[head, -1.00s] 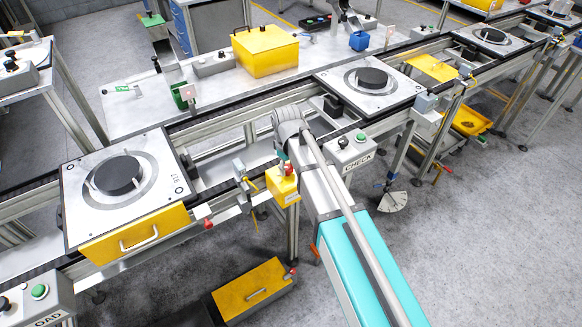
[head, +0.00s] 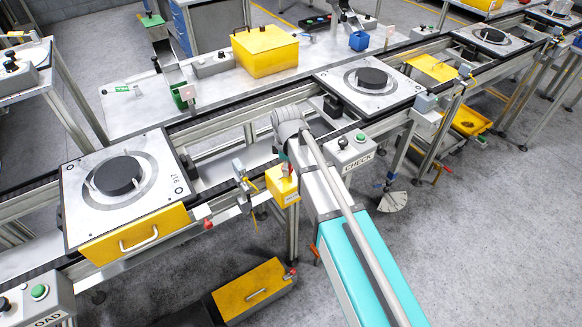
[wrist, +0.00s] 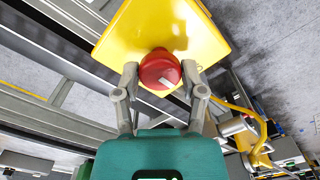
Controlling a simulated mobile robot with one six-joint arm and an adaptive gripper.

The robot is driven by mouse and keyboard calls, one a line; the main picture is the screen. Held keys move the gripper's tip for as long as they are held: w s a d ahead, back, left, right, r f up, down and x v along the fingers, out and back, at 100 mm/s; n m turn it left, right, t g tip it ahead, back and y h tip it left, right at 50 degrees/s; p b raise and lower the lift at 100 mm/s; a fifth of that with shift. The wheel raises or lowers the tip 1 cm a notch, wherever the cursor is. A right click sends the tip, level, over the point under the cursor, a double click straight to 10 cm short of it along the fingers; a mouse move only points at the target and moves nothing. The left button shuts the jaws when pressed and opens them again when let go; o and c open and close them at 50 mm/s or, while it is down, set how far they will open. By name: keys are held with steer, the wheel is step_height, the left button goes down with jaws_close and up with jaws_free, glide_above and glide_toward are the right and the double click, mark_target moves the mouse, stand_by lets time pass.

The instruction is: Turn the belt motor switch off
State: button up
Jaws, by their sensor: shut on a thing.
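The belt motor switch is a yellow box (head: 283,188) on the front rail of the conveyor, between the two nearer pallets. In the wrist view its yellow face (wrist: 195,30) fills the top, with a round red knob (wrist: 158,66) bearing a short, slanted white mark. My gripper (wrist: 160,76) has one finger on each side of the knob and is shut on it. In the head view my arm reaches in from the lower right, and the fingers and most of the knob are hard to make out beside the box.
A pallet with a black disc (head: 80,215) stands on the belt to the left, another (head: 335,83) to the right. The CHECK button box (head: 350,150) is close to the right of my wrist. A yellow cable (wrist: 258,140) hangs beside the switch. A yellow drawer (head: 240,290) is below.

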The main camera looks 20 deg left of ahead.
steer(key=shift+a, duration=0.1)
steer(key=o, duration=1.2)
steer(key=shift+c, duration=0.2)
steer(key=shift+d, duration=0.2)
steer(key=s+d+m, duration=0.3)
steer(key=d+m, duration=0.6)
steer(key=d, duration=1)
steer(key=s+d+m, duration=0.3)
steer(key=d+m, duration=0.7)
steer(key=d, duration=0.8)
steer(key=shift+d, duration=0.4)
